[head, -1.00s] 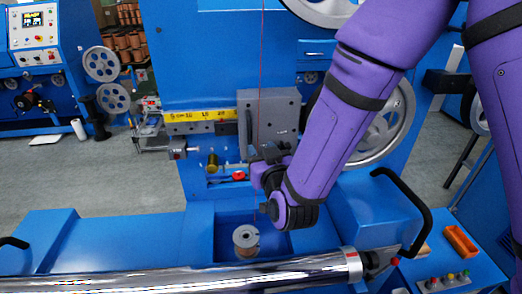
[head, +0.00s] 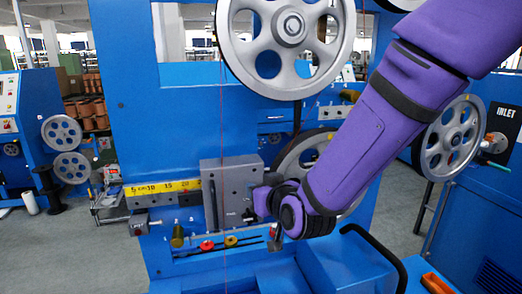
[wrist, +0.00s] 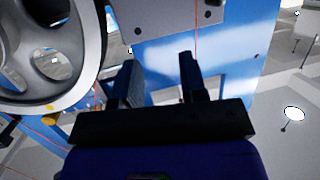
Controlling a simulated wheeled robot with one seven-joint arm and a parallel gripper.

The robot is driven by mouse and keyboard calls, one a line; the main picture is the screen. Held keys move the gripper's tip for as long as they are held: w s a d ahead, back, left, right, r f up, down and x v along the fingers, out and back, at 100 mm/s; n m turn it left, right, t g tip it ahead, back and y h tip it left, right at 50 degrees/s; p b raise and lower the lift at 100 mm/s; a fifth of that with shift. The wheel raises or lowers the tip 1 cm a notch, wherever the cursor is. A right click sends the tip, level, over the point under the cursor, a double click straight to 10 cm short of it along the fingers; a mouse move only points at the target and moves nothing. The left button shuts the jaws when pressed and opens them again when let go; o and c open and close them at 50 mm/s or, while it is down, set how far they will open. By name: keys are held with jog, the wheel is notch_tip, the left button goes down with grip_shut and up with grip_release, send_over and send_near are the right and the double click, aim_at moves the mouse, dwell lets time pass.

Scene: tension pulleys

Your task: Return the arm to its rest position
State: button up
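My purple arm (head: 365,135) reaches in from the upper right in the head view. My gripper (head: 275,242) hangs at its end, small and partly hidden, in front of the blue machine (head: 170,110). In the wrist view my gripper (wrist: 158,80) shows two dark fingers standing apart with nothing visible between them. A thin red wire (head: 223,140) runs vertically to the left of the gripper in the head view. A red pulley (head: 207,245) and a yellow pulley (head: 231,241) sit low on the machine, left of the gripper.
A large grey wheel (head: 290,27) is above my gripper, and it looms close at the left in the wrist view (wrist: 80,85). A grey block (head: 230,190) and a yellow scale (head: 160,188) are left of the gripper. A black handle (head: 385,250) stands lower right.

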jog(key=s+d+r+m+g+h, duration=0.1)
jog(key=s+d+r+g+h, duration=0.2)
jog(key=d, duration=0.6)
jog(key=s+d+r+m+g+h, duration=0.1)
jog(key=s+d+r, duration=0.2)
jog(key=d+r, duration=0.4)
jog(key=s+d+r+m+g+h, duration=0.1)
jog(key=s+d+m+g+h, duration=0.1)
jog(key=s+d, duration=1.2)
jog(key=s+m+g, duration=0.1)
jog(key=s+g, duration=0.1)
jog(key=s, duration=0.2)
jog(key=shift+s+d+r+h, duration=0.2)
jog(key=shift+d+h, duration=0.2)
